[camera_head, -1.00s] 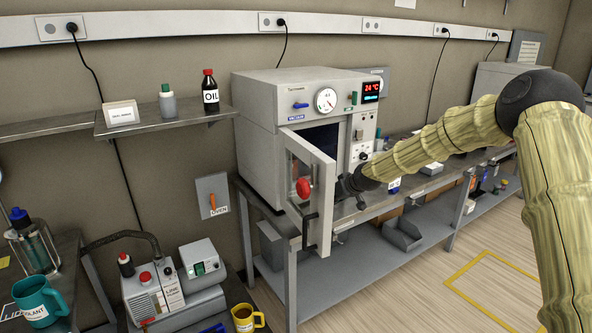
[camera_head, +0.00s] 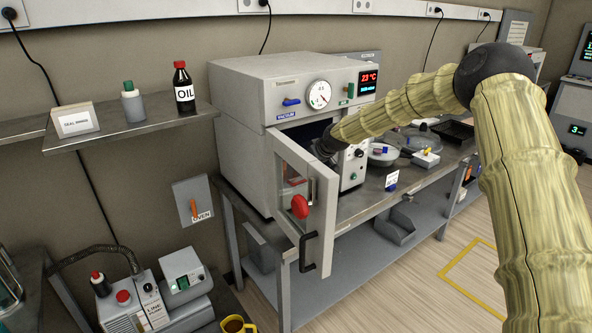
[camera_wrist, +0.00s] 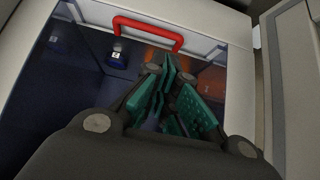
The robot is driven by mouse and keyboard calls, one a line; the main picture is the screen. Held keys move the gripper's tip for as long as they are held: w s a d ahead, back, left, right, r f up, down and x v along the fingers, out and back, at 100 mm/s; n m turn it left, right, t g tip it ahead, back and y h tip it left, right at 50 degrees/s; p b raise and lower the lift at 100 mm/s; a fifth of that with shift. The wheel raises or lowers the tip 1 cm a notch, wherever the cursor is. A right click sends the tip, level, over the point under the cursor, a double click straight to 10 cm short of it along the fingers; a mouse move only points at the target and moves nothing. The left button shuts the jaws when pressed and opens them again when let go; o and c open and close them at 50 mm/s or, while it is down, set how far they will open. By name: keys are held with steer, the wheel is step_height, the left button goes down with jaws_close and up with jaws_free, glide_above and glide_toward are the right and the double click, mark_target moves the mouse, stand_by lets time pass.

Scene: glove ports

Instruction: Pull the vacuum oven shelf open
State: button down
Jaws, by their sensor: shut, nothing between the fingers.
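The vacuum oven (camera_head: 245,100) stands on the bench with its door (camera_head: 305,195) swung open toward me. My gripper (camera_head: 322,150) is at the oven mouth, behind the door's upper edge and partly hidden by it. In the wrist view my gripper (camera_wrist: 168,85) shows green-padded fingers, shut and empty, over the dark chamber. A red bar handle (camera_wrist: 148,30), seemingly the shelf's, lies just beyond the fingertips, apart from them.
To the right, the bench holds glass dishes (camera_head: 380,155) and a dark tray (camera_head: 455,130). A pump (camera_head: 135,305) stands at lower left. The floor at right is clear.

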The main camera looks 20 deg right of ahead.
steer(key=p+x, duration=0.1)
steer(key=x, duration=0.4)
steer(key=shift+w+a+p, duration=0.1)
steer(key=shift+a+p, duration=0.1)
steer(key=shift+p, duration=0.15)
steer(key=shift+p+x, duration=0.5)
steer(key=shift+x, duration=1.3)
steer(key=shift+a, duration=0.1)
